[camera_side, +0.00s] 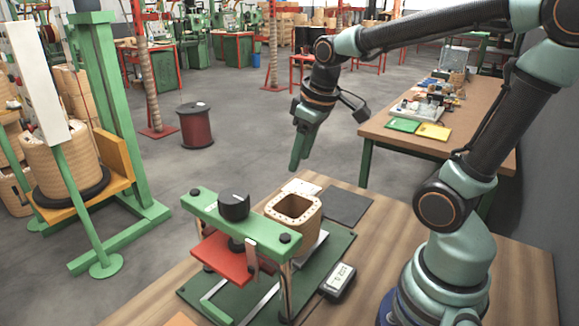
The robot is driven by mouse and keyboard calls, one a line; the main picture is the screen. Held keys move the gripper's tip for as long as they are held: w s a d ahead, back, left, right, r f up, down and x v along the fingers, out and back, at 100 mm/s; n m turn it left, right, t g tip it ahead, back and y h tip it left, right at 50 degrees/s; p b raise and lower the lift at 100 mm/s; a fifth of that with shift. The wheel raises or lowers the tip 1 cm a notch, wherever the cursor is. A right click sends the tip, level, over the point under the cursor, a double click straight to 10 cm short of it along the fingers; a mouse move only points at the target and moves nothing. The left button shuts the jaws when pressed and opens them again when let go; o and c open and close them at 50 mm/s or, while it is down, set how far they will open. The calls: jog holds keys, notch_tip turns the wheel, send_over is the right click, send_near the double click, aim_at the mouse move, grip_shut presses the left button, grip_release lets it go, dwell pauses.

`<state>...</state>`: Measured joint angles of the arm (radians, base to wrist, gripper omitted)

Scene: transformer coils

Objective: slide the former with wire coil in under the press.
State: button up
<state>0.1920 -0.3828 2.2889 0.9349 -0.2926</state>
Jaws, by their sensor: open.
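The former with wire coil (296,212) is a tan, square-cornered hollow ring with an open dark centre. It stands upright on the press's base, just behind and right of the press. The press (222,225) has a green top beam with a black knob, metal posts and a red plate (222,258) under the beam. The coil's lower part is partly hidden by the beam. My gripper (297,164) hangs in the air above and behind the coil, fingers pointing down. It is open and empty, touching nothing.
A dark flat mat (348,205) lies behind the coil, and a small meter (338,282) lies right of the press on the wooden bench (500,262). A green frame with a large coil (62,165) stands at left. The space around my gripper is clear.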

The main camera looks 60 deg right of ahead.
jog(key=w+d+f+n+g, duration=0.25)
jog(key=d+f, duration=0.55)
jog(key=d, duration=0.4)
jog(key=shift+m+g+y, duration=0.3)
jog(key=shift+m+g, duration=0.05)
jog(key=shift+g, duration=0.1)
jog(key=f, duration=1.2)
jog(key=shift+s+a, duration=0.15)
jog(key=shift+s, duration=0.25)
jog(key=shift+c, duration=0.2)
grip_shut()
